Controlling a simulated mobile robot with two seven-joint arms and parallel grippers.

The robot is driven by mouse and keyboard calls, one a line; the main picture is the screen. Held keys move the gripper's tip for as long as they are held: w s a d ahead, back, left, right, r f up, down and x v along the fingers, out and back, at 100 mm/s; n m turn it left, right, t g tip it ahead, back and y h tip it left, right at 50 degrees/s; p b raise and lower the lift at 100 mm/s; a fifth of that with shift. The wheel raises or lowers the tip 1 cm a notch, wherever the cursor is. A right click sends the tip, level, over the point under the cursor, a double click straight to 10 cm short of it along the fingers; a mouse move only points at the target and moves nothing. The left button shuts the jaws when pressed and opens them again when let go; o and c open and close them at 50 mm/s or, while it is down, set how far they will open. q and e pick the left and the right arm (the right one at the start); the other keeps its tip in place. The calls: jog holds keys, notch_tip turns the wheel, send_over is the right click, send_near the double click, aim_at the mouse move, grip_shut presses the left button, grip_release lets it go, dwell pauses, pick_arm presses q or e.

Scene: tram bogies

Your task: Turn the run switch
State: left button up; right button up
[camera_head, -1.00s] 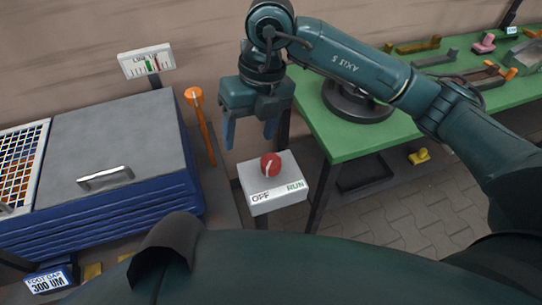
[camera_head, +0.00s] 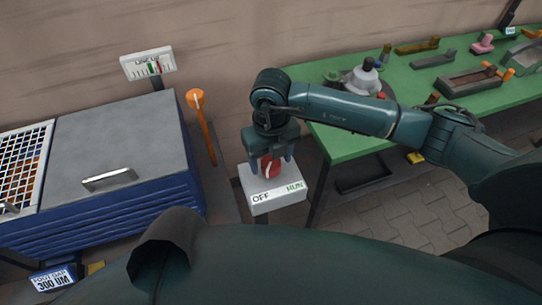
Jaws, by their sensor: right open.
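The run switch is a red knob (camera_head: 269,168) with a pale stripe, on top of a light grey box (camera_head: 273,203). The box front is marked OFF at its left and RUN at its right. My right gripper (camera_head: 270,166) is directly over the box, with its two fingers apart, one on each side of the knob. The gripper partly hides the knob's top. I cannot tell whether the fingers touch it. My left gripper is not in view.
An orange-headed lever (camera_head: 201,115) stands left of the box, beside a blue cabinet with a grey lid (camera_head: 115,140). A line gauge (camera_head: 147,63) is behind. A green table (camera_head: 350,146) with several parts is at the right.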

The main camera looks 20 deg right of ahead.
jog(key=shift+f, duration=0.3)
jog(key=shift+c, duration=0.5)
